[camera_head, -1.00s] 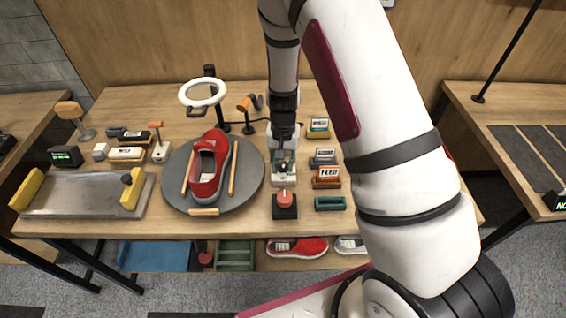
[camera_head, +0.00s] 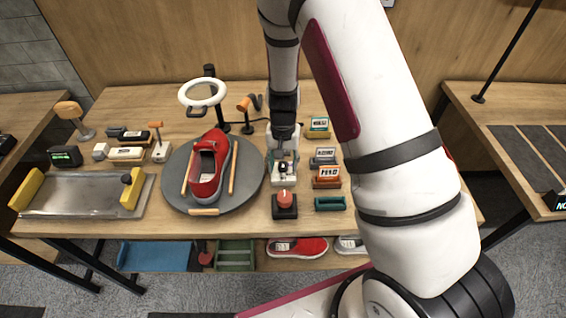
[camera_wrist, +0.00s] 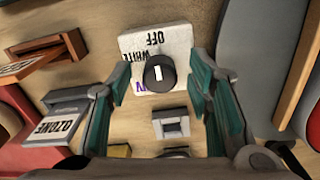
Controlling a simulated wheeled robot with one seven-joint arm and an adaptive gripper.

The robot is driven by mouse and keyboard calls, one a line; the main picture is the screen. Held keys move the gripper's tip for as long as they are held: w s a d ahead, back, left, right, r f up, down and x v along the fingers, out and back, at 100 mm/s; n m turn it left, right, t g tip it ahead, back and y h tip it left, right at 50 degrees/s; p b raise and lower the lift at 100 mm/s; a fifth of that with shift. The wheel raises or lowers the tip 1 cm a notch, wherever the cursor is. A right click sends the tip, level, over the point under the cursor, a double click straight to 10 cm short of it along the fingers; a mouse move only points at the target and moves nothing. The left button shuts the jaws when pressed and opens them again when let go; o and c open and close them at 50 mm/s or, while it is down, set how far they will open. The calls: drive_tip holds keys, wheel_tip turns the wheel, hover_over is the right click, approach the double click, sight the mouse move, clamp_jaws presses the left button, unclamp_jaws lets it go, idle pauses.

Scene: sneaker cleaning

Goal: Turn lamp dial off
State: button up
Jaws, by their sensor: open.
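The lamp dial is a round black knob (camera_wrist: 159,75) with a white mark, on a white plate (camera_wrist: 180,40) lettered OFF, WHITE and a partly covered purple label. In the wrist view the lettering is upside down, and the white mark runs about up and down, in line with OFF. My gripper (camera_wrist: 163,77) is open, with one teal-padded finger on each side of the knob and gaps between. In the head view my gripper (camera_head: 284,157) is just above and behind the knob (camera_head: 284,168). The ring lamp (camera_head: 203,94) stands at the back left.
A red button on a dark base (camera_head: 285,201) is in front of the dial. A red shoe (camera_head: 210,165) lies on a round grey turntable (camera_head: 250,181) to the left. Labelled blocks, including an orange one (camera_head: 327,183), stand close on the right.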

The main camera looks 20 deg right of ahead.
wheel_tip(320, 180, up, 12)
idle(0.5)
idle(0.3)
wheel_tip(320, 180, up, 18)
drive_tip(key=n+t+y, duration=0.1)
drive_tip(key=n+t, duration=0.2)
hover_over(283, 165)
drive_tip(key=s+a, duration=0.1)
drive_tip(key=s, duration=0.8)
drive_tip(key=s+r+n+t, duration=0.1)
drive_tip(key=s+r, duration=0.2)
drive_tip(key=s, duration=0.4)
drive_tip(key=s+d+r+n+t+h, duration=0.1)
drive_tip(key=s+r, duration=0.3)
drive_tip(key=s, duration=0.3)
drive_tip(key=shift+s+r+n+t, duration=0.25)
drive_tip(key=shift+n+t, duration=0.05)
